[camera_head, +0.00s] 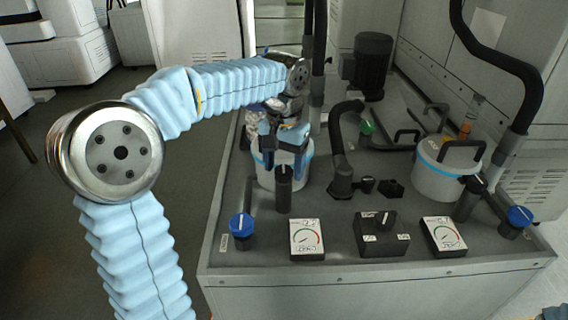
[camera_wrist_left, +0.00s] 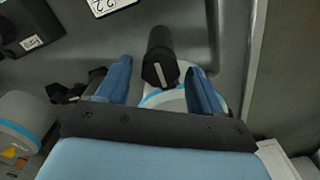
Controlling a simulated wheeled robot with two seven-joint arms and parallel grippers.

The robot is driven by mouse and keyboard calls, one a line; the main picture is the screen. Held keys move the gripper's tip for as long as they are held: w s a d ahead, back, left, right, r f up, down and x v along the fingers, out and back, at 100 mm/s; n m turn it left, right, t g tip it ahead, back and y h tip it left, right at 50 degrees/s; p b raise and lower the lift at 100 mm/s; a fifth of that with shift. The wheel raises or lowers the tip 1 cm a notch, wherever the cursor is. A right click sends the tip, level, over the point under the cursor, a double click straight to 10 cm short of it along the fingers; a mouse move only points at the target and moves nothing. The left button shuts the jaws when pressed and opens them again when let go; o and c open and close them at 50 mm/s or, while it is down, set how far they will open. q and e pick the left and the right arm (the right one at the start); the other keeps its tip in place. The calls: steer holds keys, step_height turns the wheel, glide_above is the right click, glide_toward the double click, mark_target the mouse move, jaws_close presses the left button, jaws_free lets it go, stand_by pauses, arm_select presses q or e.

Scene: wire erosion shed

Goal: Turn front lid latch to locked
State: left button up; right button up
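A black latch knob (camera_head: 283,172) with a white pointer line tops a dark post in front of the left white lidded canister (camera_head: 268,178). In the left wrist view the knob (camera_wrist_left: 160,74) shows end-on, its white line nearly upright in the picture and tilted slightly. My left gripper (camera_head: 287,140) is over the canister, just behind the knob. In the wrist view its blue fingers (camera_wrist_left: 158,80) are spread, with the knob in the gap between their tips and a space on each side. I see no contact. My arm hides part of the canister lid. My right gripper is not in view.
A second canister (camera_head: 436,178) with a similar knob (camera_head: 475,184) stands right. Two dial gauges (camera_head: 307,238) (camera_head: 443,236), a black switch box (camera_head: 382,234) and blue-capped valves (camera_head: 242,224) (camera_head: 519,216) line the front of the bench. Black pipes (camera_head: 345,150) rise between the canisters.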

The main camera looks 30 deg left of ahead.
mark_target(284, 168)
arm_select(q)
step_height(284, 168, up, 14)
stand_by(0.6)
steer(key=shift+f, duration=0.15)
stand_by(0.3)
